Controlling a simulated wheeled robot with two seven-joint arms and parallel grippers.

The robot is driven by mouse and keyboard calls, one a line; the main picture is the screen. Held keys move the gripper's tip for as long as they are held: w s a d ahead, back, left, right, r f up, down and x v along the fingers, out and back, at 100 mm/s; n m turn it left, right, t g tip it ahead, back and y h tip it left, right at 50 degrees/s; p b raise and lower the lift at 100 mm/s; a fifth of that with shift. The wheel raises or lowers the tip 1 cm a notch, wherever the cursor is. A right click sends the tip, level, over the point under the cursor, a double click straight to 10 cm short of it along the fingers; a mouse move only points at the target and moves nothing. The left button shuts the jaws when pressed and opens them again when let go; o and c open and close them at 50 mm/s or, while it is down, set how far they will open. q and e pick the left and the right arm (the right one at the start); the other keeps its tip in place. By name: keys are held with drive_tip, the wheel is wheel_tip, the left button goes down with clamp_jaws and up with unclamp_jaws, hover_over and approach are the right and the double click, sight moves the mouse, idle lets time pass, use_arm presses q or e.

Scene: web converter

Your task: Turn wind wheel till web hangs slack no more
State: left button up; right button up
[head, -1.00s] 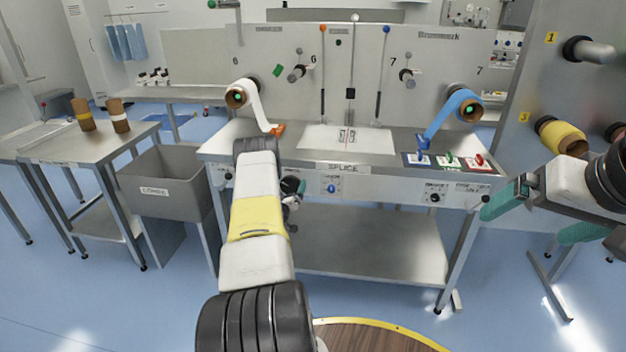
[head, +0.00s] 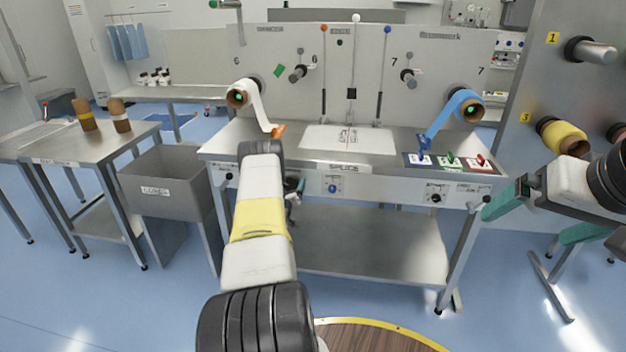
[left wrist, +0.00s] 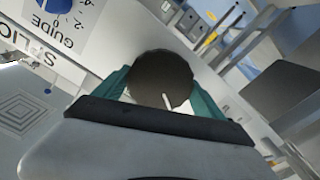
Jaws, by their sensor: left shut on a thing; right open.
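A dark round wheel or knob (left wrist: 160,79) with a pale mark on its face sits between the teal fingers of my left gripper (left wrist: 162,88) in the left wrist view. The gripper is shut on it. In the head view my left arm hides most of this spot below the bench front. The white web (head: 260,108) runs from the left roll (head: 238,97) down to an orange clamp (head: 278,131); I cannot tell how slack it is. The blue web (head: 438,117) runs from the right roll (head: 470,108) to a blue clamp. My right gripper (head: 525,226) is open and empty.
The splice bench (head: 400,143) fills the middle, with blue, green and red levers at its right. A grey cores bin (head: 160,190) stands left of it. A panel with a yellow roll (head: 562,135) stands at the right, near my right arm.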

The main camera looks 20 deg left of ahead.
use_arm(q)
drive_tip(key=shift+m, duration=0.3)
drive_tip(key=m, duration=0.4)
drive_tip(key=shift+d, duration=0.1)
drive_tip(key=m, duration=0.9)
drive_tip(key=shift+f+m, duration=0.1)
drive_tip(key=shift+m, duration=0.2)
drive_tip(key=m, duration=0.5)
drive_tip(key=shift+m, duration=0.3)
drive_tip(key=o, duration=1.3)
